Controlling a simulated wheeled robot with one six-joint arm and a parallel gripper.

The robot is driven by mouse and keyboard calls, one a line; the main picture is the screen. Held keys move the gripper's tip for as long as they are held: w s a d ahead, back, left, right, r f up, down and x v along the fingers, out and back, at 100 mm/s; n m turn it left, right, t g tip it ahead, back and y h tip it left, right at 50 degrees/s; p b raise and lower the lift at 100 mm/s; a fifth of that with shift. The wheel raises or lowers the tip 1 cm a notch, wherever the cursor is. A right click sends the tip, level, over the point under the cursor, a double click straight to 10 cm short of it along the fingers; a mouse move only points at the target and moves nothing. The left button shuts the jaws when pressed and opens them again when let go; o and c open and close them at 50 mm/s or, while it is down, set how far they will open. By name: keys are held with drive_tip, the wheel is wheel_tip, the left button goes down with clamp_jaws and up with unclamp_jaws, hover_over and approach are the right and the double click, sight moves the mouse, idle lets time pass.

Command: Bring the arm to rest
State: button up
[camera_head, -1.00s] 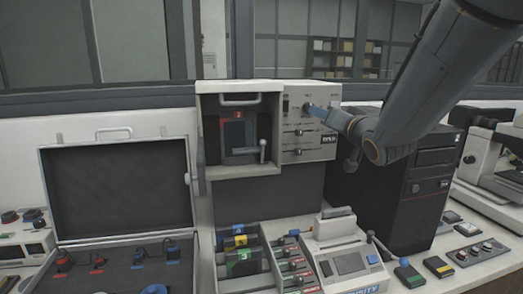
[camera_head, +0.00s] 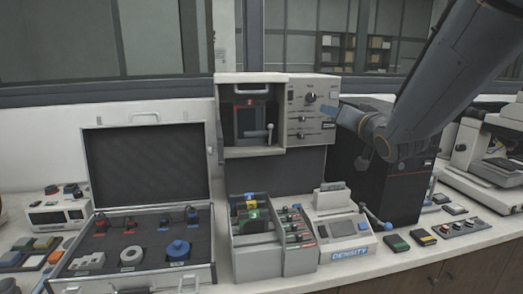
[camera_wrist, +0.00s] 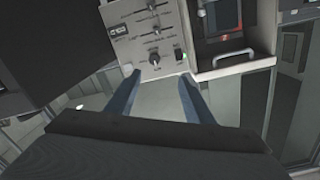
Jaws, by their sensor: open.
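My arm (camera_head: 445,85) reaches in from the upper right of the head view. The mounting press (camera_head: 252,79) is a pale housing with an open-fronted chamber on the left. Its control panel (camera_head: 294,122) also shows upside down beyond the fingertips in the wrist view (camera_wrist: 130,20). I cannot tell whether the fingers touch it.
A black computer tower (camera_head: 405,195) stands under my forearm. A microscope (camera_head: 500,165) is at the right. An open case (camera_head: 148,131), a rack of coloured blocks (camera_head: 258,250) and a density instrument (camera_head: 342,228) fill the bench front. A window frame (camera_head: 120,82) runs behind.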

drive_tip(key=s+f+g+h, duration=0.2)
drive_tip(key=s+f+g, duration=0.3)
drive_tip(key=f, duration=0.5)
drive_tip(key=s+f+g+h, duration=0.1)
drive_tip(key=s+f+g, duration=0.4)
drive_tip(key=f, duration=0.6)
drive_tip(key=s+a+f+n+g, duration=0.1)
drive_tip(key=s+f+g, duration=0.2)
drive_tip(key=s, duration=0.6)
drive_tip(key=s+a+f+n+g, duration=0.1)
drive_tip(key=s+f+g, duration=0.2)
drive_tip(key=s+f, duration=0.3)
drive_tip(key=s, duration=0.4)
drive_tip(key=shift+s+n, duration=0.3)
